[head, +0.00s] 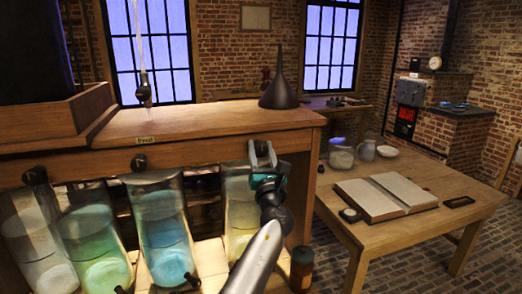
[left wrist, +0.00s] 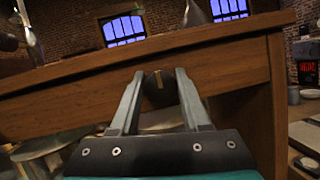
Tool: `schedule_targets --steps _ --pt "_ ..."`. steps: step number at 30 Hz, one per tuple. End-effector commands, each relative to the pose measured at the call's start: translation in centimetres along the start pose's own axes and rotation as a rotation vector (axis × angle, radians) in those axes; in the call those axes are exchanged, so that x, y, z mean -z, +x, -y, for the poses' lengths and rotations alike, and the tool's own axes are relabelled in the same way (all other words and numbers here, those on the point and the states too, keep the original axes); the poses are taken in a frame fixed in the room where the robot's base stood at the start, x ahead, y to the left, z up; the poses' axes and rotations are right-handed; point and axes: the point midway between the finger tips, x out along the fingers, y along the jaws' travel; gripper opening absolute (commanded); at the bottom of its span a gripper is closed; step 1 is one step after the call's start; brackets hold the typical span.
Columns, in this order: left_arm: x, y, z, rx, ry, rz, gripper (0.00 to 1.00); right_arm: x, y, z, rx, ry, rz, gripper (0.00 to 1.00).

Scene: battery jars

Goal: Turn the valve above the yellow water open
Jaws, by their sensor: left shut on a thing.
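A jar of yellow water (head: 238,215) stands under the wooden shelf, at the right end of a row of glass jars. My left gripper (head: 262,155) is at the shelf's front edge above this jar, its arm reaching up from below. In the left wrist view, a dark round valve knob (left wrist: 158,88) with a pale upright mark sits between the two fingers. The left gripper is shut on this valve. In the head view the gripper hides the valve. My right gripper is in neither view.
Blue (head: 168,245), green (head: 97,250) and whitish (head: 38,245) jars stand to the left, with black valves above (head: 140,162). A dark funnel (head: 281,85) stands on the shelf top (head: 200,120). A table (head: 350,225) with an open book (head: 385,197) is at right.

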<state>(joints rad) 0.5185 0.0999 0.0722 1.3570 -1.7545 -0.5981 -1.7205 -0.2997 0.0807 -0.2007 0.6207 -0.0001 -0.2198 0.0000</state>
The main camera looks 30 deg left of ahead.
Motion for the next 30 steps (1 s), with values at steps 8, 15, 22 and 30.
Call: schedule_targets --steps 8,15,22,30 --pt "0.0 0.0 0.0 0.001 0.000 0.000 0.03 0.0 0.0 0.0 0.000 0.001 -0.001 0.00" --pt "0.1 -0.1 0.1 0.000 -0.004 0.000 0.00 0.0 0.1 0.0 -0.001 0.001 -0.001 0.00" --pt "0.2 -0.1 0.1 -0.024 -0.061 0.005 0.00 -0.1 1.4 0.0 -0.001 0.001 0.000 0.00" --pt "0.5 -0.3 0.2 -0.098 -0.236 0.020 0.00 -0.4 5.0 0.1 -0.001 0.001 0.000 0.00"
